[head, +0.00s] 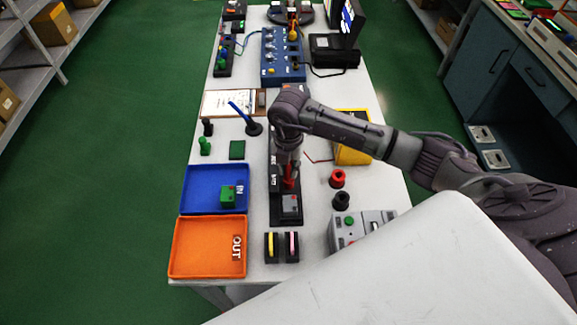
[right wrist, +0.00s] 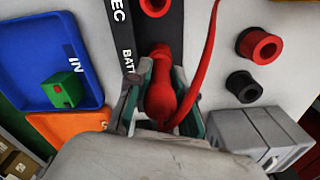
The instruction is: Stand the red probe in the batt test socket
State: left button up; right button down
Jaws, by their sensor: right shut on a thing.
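My right gripper (head: 289,178) is shut on the red probe and points down over the black test strip (head: 276,215). The red probe (right wrist: 162,88) sits between the fingers (right wrist: 160,100) in the right wrist view, with its red lead running up and to the right. It looks roughly upright. The white BATT label (right wrist: 127,52) is just left of the probe. The batt test socket is hidden under the probe and fingers, so I cannot tell whether the tip is inside it. A red-rimmed hole (right wrist: 154,5) shows by the REC label. My left gripper is out of view.
A red holder (head: 337,178) and a black holder (head: 341,200) stand right of the strip, near a grey meter (head: 358,228). The blue IN tray (head: 190,187) and orange OUT tray (head: 190,260) are left. A blue pen stand (head: 253,128) is behind.

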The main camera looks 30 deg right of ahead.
jog(key=shift+f, duration=0.3)
jog(key=c, duration=0.9)
grip_release()
jog(key=shift+c, duration=0.2)
notch_tip(320, 180, up, 12)
jog(key=shift+r, duration=0.1)
